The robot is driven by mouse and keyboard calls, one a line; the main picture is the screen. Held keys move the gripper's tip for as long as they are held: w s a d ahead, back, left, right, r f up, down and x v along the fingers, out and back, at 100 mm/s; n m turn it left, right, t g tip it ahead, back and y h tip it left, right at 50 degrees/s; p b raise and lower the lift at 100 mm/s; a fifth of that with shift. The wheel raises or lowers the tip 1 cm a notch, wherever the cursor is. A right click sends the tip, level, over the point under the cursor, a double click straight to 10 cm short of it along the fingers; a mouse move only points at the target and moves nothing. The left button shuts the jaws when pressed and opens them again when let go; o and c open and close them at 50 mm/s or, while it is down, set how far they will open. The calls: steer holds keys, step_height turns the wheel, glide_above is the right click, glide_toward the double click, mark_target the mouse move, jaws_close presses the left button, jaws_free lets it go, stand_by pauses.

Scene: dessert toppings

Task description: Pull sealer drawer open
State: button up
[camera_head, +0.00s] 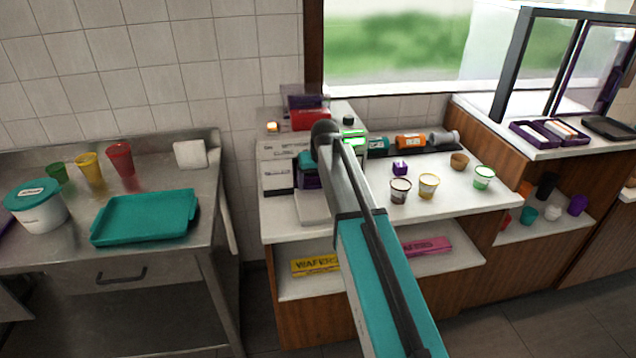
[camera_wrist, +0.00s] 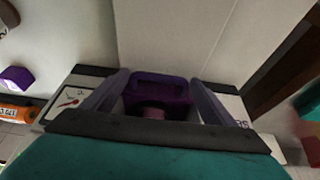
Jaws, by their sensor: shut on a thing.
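The sealer (camera_head: 275,172) is a pale machine with a red top part and a small green-lit display, standing on the left of the white counter. My gripper (camera_head: 308,178) is at the sealer's front, partly hidden by my arm. In the wrist view my gripper (camera_wrist: 160,90) has its two fingers on either side of a purple piece (camera_wrist: 160,84), which looks like the drawer's handle, and is shut on it. A pale flat part (camera_head: 313,207) shows below the gripper. My arm hides much of the sealer's front, so I cannot tell how far the drawer is out.
Several small cups, including a yellow one (camera_head: 428,186), and a purple cube (camera_head: 400,168) stand right of my arm. An orange container (camera_head: 410,141) lies behind. Yellow (camera_head: 314,264) and pink wafer boxes lie on the shelf below. A teal tray (camera_head: 145,217) lies on the left steel table.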

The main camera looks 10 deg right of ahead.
steer(key=s, duration=1.6)
steer(key=shift+s+d, duration=0.1)
steer(key=o, duration=1.3)
steer(key=shift+c, duration=0.2)
steer(key=shift+r, duration=0.15)
steer(key=b+v, duration=0.2)
steer(key=v, duration=1.1)
steer(key=shift+s+r, duration=0.2)
